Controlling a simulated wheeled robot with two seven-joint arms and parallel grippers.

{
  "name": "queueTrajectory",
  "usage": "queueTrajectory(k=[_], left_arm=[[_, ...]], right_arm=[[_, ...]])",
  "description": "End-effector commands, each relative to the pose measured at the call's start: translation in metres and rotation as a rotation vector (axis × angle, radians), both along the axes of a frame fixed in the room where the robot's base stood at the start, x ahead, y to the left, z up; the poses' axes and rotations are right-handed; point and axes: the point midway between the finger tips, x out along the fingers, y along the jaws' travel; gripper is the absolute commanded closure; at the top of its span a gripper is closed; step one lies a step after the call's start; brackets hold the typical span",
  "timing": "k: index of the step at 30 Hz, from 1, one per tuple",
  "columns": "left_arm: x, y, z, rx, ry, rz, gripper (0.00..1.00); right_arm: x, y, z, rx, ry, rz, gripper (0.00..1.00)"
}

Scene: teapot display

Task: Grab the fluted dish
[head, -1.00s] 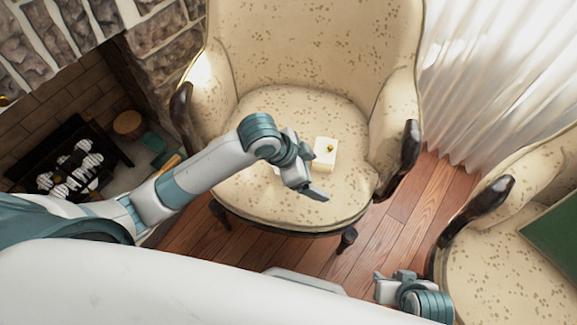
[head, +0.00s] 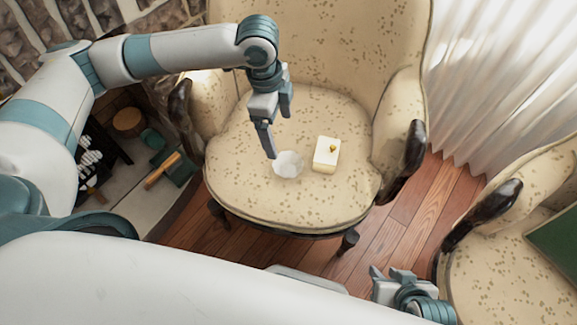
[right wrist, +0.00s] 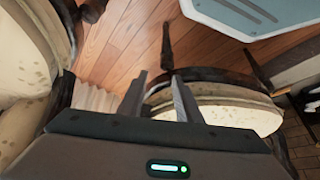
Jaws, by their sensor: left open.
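The fluted dish (head: 289,165), small, round and whitish, sits on the seat of the patterned armchair (head: 240,185). My left gripper (head: 279,136) is open and empty, pointing down over the seat. One fingertip is right at the dish's upper left edge in the head view; whether it touches cannot be told. My right gripper (head: 384,270) is low at the bottom right, far from the dish. In the right wrist view its two fingers (right wrist: 159,76) are apart with nothing between them.
The chair's arms and back surround the seat. A second armchair (head: 500,270) with a green item (head: 557,245) is at the right. A fireplace is at the left.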

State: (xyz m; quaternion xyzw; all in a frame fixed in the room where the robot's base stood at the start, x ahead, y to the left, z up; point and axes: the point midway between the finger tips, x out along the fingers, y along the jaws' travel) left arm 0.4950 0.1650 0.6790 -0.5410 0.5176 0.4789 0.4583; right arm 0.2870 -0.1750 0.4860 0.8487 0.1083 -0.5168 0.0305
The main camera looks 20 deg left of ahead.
Motion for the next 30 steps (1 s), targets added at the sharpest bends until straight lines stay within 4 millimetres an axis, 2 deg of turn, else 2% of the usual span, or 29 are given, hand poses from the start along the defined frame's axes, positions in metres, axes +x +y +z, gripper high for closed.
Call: queueTrajectory(k=[9, 14, 20, 30], left_arm=[[0.0, 0.001, 0.0, 0.001, 0.001, 0.0, 0.13], [0.0, 0.0, -0.006, 0.001, 0.001, 0.0, 0.13], [0.0, -0.003, -0.032, 0.002, 0.003, 0.0, 0.13], [0.0, -0.011, -0.093, 0.001, 0.003, 0.001, 0.13]], right_arm=[[0.0, 0.0, 0.0, 0.0, 0.0, 0.0, 0.69], [0.001, 0.001, 0.0, 0.004, -0.005, 0.001, 0.69], [0.004, 0.006, -0.001, 0.019, -0.031, 0.003, 0.69], [0.015, 0.018, 0.001, 0.061, -0.1, 0.008, 0.69]])
